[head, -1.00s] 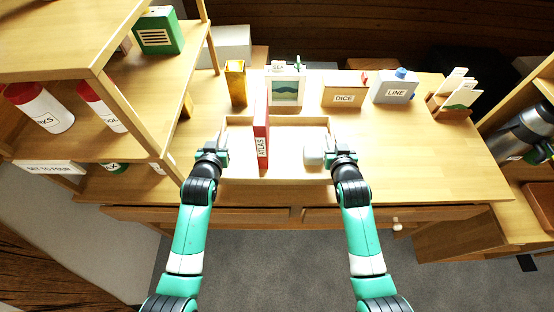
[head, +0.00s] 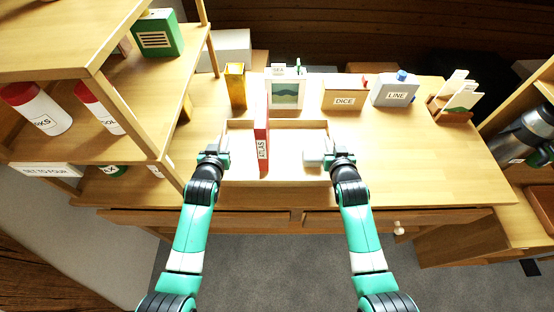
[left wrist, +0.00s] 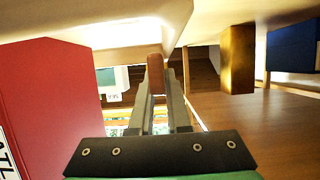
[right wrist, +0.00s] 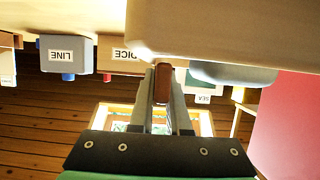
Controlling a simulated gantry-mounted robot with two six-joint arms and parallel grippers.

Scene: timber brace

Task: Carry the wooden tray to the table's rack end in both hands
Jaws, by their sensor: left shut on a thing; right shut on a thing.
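The wooden tray (head: 290,142) is at the middle front of the table in the head view, and looks level. A red book marked ATLAS (head: 262,145) stands upright in it, left of centre, and a pale rounded item (head: 313,151) is at its right side. My left gripper (head: 222,150) is shut on the tray's left side. My right gripper (head: 331,153) is shut on its right side. The wrist views show shut fingers at the tray, with the book (left wrist: 45,100) beside the left one. I cannot tell whether the tray touches the table.
A yellow box (head: 236,86), a framed picture (head: 285,92), a DICE box (head: 344,96) and a LINE box (head: 395,92) stand behind the tray. A card rack (head: 452,108) is at the far right. Shelves (head: 120,150) rise at left. The table (head: 415,155) right of the tray is clear.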

